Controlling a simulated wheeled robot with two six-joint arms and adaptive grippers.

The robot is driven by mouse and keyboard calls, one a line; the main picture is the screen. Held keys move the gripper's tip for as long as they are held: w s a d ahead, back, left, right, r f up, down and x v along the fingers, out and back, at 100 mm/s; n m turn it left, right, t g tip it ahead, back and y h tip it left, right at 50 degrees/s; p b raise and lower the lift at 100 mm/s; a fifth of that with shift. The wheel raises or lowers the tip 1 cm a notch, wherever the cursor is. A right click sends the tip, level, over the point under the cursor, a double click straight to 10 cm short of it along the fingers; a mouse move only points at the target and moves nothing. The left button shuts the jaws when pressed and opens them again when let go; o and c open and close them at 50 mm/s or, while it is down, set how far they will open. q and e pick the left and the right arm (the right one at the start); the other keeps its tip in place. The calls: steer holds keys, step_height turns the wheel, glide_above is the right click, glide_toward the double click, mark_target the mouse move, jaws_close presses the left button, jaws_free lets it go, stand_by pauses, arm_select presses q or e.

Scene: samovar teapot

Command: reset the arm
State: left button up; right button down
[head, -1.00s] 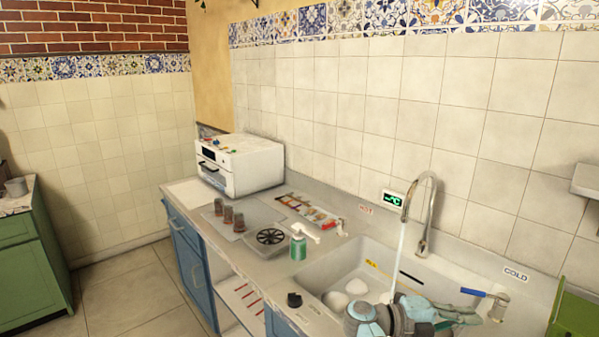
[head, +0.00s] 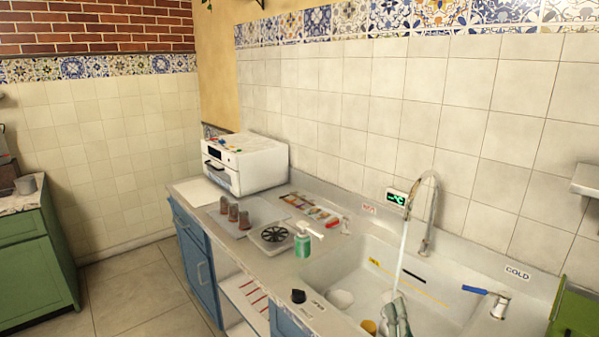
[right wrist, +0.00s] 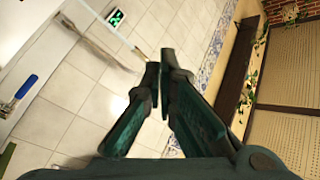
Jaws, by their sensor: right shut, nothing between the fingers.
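My right gripper (head: 396,318) is at the bottom edge of the head view, over the sink (head: 455,312). Its fingers are shut and hold nothing. In the right wrist view the dark green fingers (right wrist: 160,68) point up the picture, with the tiled wall behind them. The rest of my right arm is mostly below the head view. My left gripper is in neither view.
The tap (head: 433,215) pours a stream of water close to the right gripper. A white bowl (head: 340,299) and a yellow item (head: 368,327) are in the sink. A green soap bottle (head: 303,245) and a burner (head: 273,234) stand on the counter.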

steer(key=s+a+f+n+g+y, duration=0.2)
steer(key=s+f+n+g, duration=0.25)
steer(key=s+f, duration=0.3)
steer(key=s+a+f+n+g+y, duration=0.2)
steer(key=s+f+n+g, duration=0.3)
steer(key=s, duration=0.4)
steer(key=s+d+f+g+h, duration=0.2)
steer(key=s+d+g, duration=0.15)
steer(key=s, duration=0.55)
steer(key=s+d+f+g+h, duration=0.2)
steer(key=s+d+f+g, duration=0.15)
steer(key=s, duration=0.55)
steer(key=s+d+f+g+b, duration=0.1)
steer(key=s+f+b, duration=0.1)
steer(key=f, duration=1)
steer(key=s+d+f+b, duration=0.1)
steer(key=f+b, duration=0.1)
steer(key=f, duration=1)
steer(key=s+f+g+b, duration=0.1)
steer(key=s+f+b, duration=0.2)
steer(key=s+f, duration=1)
steer(key=shift+s+d+f, duration=0.25)
steer(key=shift+s+f, duration=0.05)
steer(key=shift+f, duration=0.5)
